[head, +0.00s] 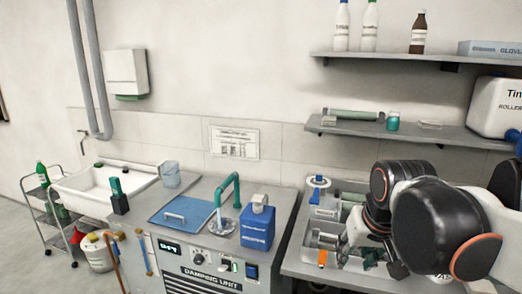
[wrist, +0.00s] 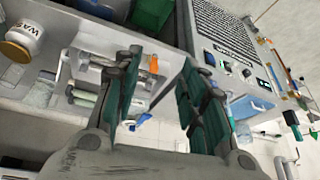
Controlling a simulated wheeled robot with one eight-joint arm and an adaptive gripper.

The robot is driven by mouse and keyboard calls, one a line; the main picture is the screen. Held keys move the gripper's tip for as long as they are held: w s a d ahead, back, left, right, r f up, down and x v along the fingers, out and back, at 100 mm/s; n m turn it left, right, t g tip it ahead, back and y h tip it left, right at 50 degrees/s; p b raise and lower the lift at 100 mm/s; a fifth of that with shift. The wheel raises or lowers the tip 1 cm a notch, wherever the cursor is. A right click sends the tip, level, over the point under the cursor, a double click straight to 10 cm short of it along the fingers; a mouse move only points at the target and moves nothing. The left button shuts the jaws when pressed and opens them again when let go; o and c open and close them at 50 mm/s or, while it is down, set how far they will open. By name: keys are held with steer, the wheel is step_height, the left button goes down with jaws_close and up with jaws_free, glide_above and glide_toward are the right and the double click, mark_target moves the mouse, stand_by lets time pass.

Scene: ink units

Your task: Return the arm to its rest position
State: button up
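My arm reaches in from the right side of the head view, over the right-hand counter. My gripper (head: 384,262) shows small and partly hidden below the dark arm joints, above the trays on that counter. In the wrist view my gripper (wrist: 160,72) has its two green-padded fingers spread apart. Nothing is between them. The trays with small tools (wrist: 88,82) lie beyond the left finger.
The damping unit (head: 208,272), with a blue lid (head: 181,214) and a blue canister (head: 257,228), stands left of the arm. Two shelves (head: 420,134) with bottles and a roller-labelled container (head: 497,106) hang behind it.

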steer(key=s+f+n+t, duration=0.1)
steer(key=s+f, duration=0.3)
steer(key=s, duration=0.6)
steer(key=shift+s+f+t, duration=0.2)
steer(key=shift+s+t, duration=0.1)
steer(key=shift+t, duration=0.3)
steer(key=shift+a, duration=0.1)
